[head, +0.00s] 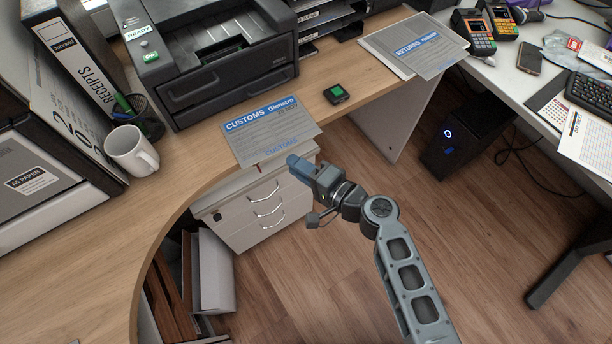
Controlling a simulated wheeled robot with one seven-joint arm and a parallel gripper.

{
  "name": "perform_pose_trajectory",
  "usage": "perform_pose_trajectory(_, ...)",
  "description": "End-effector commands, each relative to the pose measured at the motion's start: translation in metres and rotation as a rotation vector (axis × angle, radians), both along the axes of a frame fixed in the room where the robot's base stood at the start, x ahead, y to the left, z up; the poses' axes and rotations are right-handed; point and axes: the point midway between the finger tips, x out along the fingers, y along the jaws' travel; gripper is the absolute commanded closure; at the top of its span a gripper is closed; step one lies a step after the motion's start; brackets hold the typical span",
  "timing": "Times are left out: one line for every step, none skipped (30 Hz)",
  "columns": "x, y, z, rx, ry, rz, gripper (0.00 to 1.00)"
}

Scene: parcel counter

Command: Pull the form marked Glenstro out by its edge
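The customs form marked Glenstro (262,131) is a grey-white sheet with a blue header. It lies on the wooden desk, and its near strip, with a second CUSTOMS print, sticks out past the desk's front edge above the drawers. My gripper (291,160) has blue fingertips and is just below the form's near edge in the picture, right of its middle. The fingertips look close to the edge, but I cannot tell whether they touch it. The gap between the fingers does not show from this angle.
A small black device with a green screen (336,94) sits beside the form's far right corner. A printer (230,85) stands behind. A white mug (131,151) is to the left. A returns form (425,54) lies at the far right. White drawers (262,206) stand below the desk edge.

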Motion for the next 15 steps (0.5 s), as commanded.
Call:
perform_pose_trajectory(0.005,0.004,0.001,0.001,0.000,0.001,0.77)
perform_pose_trajectory(0.008,0.005,-0.002,0.000,-0.001,0.000,0.77)
perform_pose_trajectory(0.012,0.007,-0.002,0.000,-0.003,0.000,0.77)
perform_pose_trajectory(0.015,0.009,-0.002,0.001,-0.002,0.000,0.77)
perform_pose_trajectory(0.018,0.010,-0.002,0.001,-0.002,0.000,0.77)
perform_pose_trajectory(0.021,0.013,-0.002,0.001,-0.002,0.000,0.77)
perform_pose_trajectory(0.024,0.014,-0.002,0.000,-0.003,0.000,0.77)
perform_pose_trajectory(0.026,0.016,-0.001,0.000,-0.004,0.001,0.77)
perform_pose_trajectory(0.030,0.018,-0.002,0.000,-0.001,0.000,0.77)
perform_pose_trajectory(0.032,0.019,-0.002,0.001,-0.001,0.000,0.77)
perform_pose_trajectory(0.034,0.020,-0.002,0.001,-0.001,0.000,0.77)
perform_pose_trajectory(0.037,0.022,-0.002,0.000,-0.001,0.000,0.77)
perform_pose_trajectory(0.038,0.023,-0.001,0.000,-0.001,0.000,0.77)
perform_pose_trajectory(0.040,0.024,-0.001,0.000,-0.002,0.000,0.77)
perform_pose_trajectory(0.042,0.025,-0.001,-0.001,-0.002,-0.001,0.77)
